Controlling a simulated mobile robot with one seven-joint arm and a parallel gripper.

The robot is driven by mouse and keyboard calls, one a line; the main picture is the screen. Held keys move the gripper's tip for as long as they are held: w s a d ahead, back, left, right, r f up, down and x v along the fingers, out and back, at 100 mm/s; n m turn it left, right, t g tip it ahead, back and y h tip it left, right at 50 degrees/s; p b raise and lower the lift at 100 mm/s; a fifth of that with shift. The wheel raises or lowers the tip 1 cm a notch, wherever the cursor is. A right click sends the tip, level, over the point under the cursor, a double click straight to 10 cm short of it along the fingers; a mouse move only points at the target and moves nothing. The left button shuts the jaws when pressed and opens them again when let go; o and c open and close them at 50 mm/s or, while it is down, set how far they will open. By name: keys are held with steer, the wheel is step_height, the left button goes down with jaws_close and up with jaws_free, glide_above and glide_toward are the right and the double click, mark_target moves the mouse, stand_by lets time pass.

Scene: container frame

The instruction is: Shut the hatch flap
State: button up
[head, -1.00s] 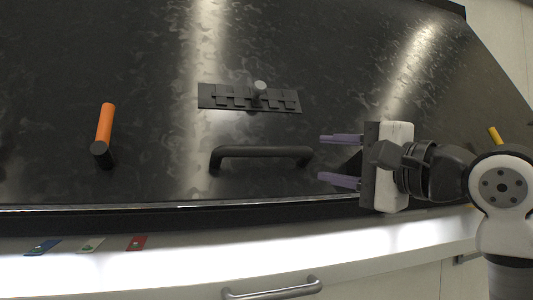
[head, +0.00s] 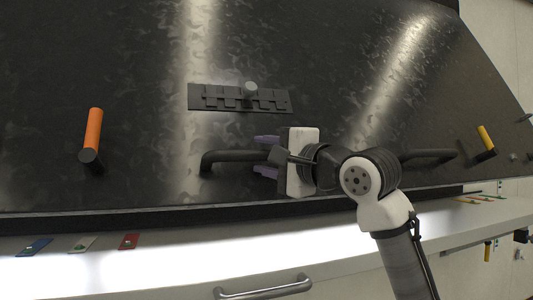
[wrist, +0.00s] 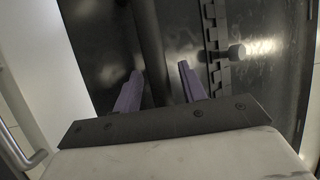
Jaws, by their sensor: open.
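The hatch flap (head: 330,60) is a large dark mottled panel that fills most of the head view, with its lower edge just above the white ledge. A black bar handle (head: 222,156) sits low on it. My gripper (head: 267,155) is at the right part of this handle and covers its right end. In the wrist view the purple fingers (wrist: 158,88) are apart, with the dark bar (wrist: 151,45) running between them. Whether the fingers touch the bar cannot be told.
A dark hinge-like plate with a grey knob (head: 250,91) sits above the handle. An orange handle (head: 93,130) is at left, a yellow one (head: 486,139) at right. A second black handle (head: 430,156) is right of my arm. Small cards lie on the white ledge (head: 180,250), above a drawer handle (head: 262,288).

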jaws_close()
steer(key=w+a+f+p, duration=0.2)
steer(key=w+a+f, duration=0.1)
steer(key=w, duration=0.7)
steer(key=w+a+f+t+p, duration=0.1)
steer(key=w+f, duration=0.4)
steer(key=w, duration=0.5)
steer(key=shift+a+f+n+y+p, duration=0.35)
steer(key=shift+a+p, duration=0.2)
steer(key=shift+a, duration=0.55)
steer(key=shift+f, duration=0.1)
jaws_free()
steer(key=shift+a, duration=0.1)
steer(key=b+v, duration=0.4)
steer(key=v, duration=1)
